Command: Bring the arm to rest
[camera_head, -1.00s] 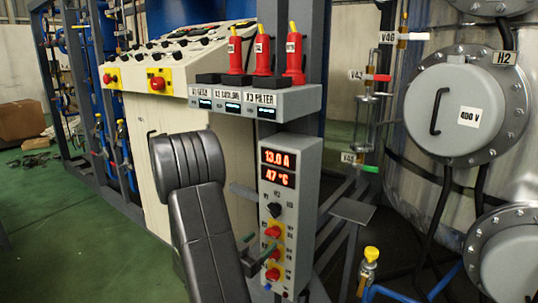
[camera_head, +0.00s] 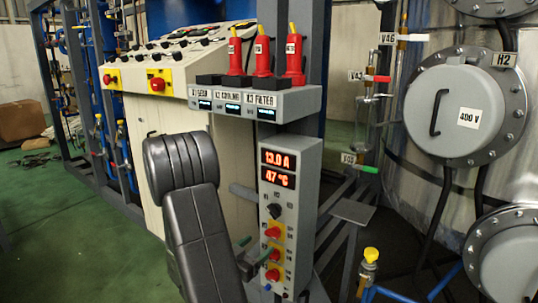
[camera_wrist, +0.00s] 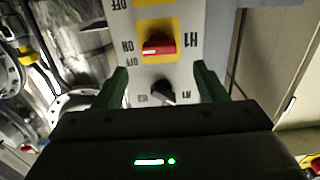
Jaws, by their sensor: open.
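My gripper (camera_head: 254,249) is at the front of the grey control box (camera_head: 303,170), beside its lower knobs, with my black arm reaching up to it from below. In the wrist view my gripper (camera_wrist: 162,78) is open, its two green fingers apart and nothing held between them. A black rotary knob (camera_wrist: 163,92) and a red H1 knob (camera_wrist: 158,44) on a yellow plate show beyond and between the fingers. The box display (camera_head: 278,168) reads 13.0 A and 47 °C.
Three red bottle-shaped parts (camera_head: 263,55) stand on a shelf with small displays above the box. A small grey plate (camera_head: 352,211) juts out at right. A large steel vessel (camera_head: 460,110) with valves stands right. The green floor (camera_head: 75,230) at left is open.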

